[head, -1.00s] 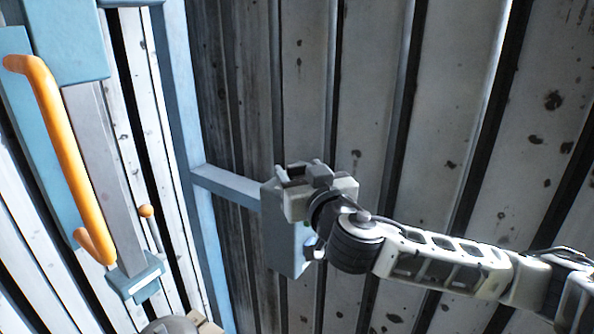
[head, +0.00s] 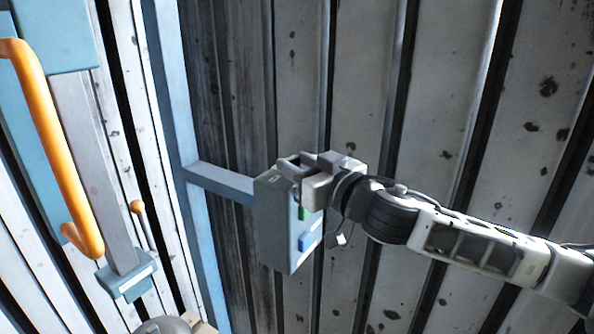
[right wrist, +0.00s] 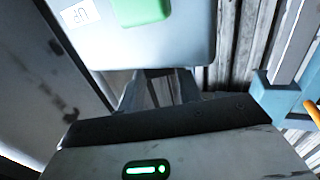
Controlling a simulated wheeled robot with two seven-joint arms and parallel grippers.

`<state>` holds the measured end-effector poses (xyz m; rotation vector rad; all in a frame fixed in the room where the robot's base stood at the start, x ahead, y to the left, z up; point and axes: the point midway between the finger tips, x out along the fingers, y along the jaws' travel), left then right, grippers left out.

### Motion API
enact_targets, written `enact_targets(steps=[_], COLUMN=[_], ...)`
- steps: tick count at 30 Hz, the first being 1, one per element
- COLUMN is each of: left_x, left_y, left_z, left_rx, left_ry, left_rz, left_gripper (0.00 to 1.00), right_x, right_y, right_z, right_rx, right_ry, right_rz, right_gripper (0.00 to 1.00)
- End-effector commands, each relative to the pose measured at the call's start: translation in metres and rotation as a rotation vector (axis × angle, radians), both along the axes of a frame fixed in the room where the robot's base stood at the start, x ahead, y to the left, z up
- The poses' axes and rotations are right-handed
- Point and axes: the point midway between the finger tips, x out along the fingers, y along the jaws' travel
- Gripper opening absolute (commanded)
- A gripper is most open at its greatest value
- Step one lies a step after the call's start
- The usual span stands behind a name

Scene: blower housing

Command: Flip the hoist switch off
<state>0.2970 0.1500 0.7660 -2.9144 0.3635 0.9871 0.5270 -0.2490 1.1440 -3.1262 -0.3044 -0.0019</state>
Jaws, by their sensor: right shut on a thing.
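In the right wrist view the box (right wrist: 190,35) fills the top, with a white "UP" label and the green button (right wrist: 140,10). My right gripper (head: 290,168) is at the top edge of the box. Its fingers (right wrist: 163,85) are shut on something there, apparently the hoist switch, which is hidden. My left gripper is out of view.
A blue bar (head: 225,182) joins the box to a blue post (head: 175,120). An orange handle (head: 55,150) and a small orange-knobbed lever (head: 137,207) are at the left. A corrugated, stained metal wall (head: 455,120) stands behind.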

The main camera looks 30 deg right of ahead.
Motion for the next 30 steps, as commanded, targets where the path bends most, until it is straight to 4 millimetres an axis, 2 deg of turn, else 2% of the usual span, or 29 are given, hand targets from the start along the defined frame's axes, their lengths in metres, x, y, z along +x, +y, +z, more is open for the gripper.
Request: enact_targets(steps=[9, 15, 30], left_x=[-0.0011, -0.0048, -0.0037], left_y=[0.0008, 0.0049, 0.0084], left_z=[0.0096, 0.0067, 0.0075], left_rx=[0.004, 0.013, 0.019], left_ry=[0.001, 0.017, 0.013], left_rz=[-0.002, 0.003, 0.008], left_gripper=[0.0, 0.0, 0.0], right_x=[0.0021, 0.0027, 0.0028], right_y=[-0.008, -0.0092, -0.009], right_z=[0.0029, 0.0027, 0.0009], right_rx=[-0.003, -0.003, -0.002], right_ry=[0.001, 0.0, -0.002], right_rz=[0.216, 0.306, 0.357], right_gripper=[0.12, 0.12, 0.12])
